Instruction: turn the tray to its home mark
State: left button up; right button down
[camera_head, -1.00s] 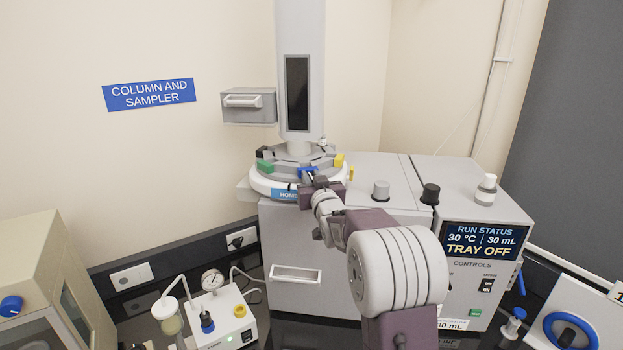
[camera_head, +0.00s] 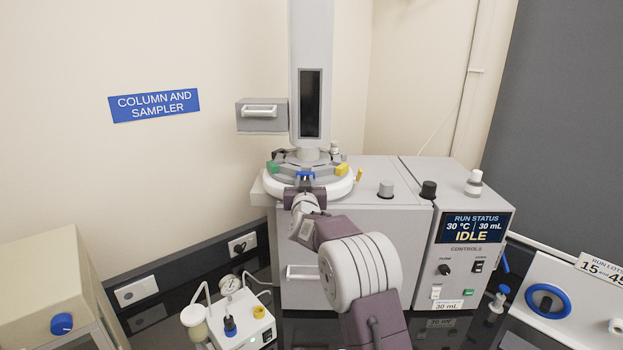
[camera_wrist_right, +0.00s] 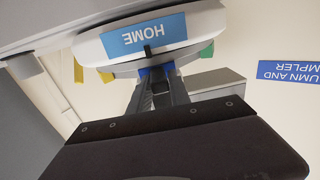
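The round tray (camera_head: 288,157) sits on a white base (camera_head: 338,190) on top of the grey instrument, with green (camera_head: 272,168), blue (camera_head: 305,175) and yellow (camera_head: 341,169) blocks around its rim. My right gripper (camera_head: 306,181) reaches in from the front, its fingers at the blue block and seemingly closed on it; the wrist view (camera_wrist_right: 157,75) shows blue on both sides of the fingertips. The blue HOME label (camera_wrist_right: 125,40), upside down in the wrist view, has a black mark (camera_wrist_right: 147,50) roughly in line with the blue block. My left gripper is not in view.
The display (camera_head: 470,228) reads IDLE. Two knobs (camera_head: 386,188) (camera_head: 428,190) and a white bottle (camera_head: 474,183) stand on the instrument's top. A grey column (camera_head: 310,60) rises above the tray. A small pump unit (camera_head: 240,318) stands lower left.

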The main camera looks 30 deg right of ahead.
jog(key=shift+r, duration=0.35)
jog(key=shift+d+f+m+h, duration=0.2)
jog(key=shift+m+h, duration=0.1)
jog(key=shift+h, duration=0.1)
jog(key=c, duration=1.5)
grip_release()
jog(key=shift+a, duration=0.1)
jog(key=shift+o, duration=1.1)
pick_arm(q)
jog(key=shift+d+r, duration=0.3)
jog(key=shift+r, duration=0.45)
pick_arm(e)
jog(key=shift+d+f, duration=0.15)
jog(key=shift+d, duration=0.1)
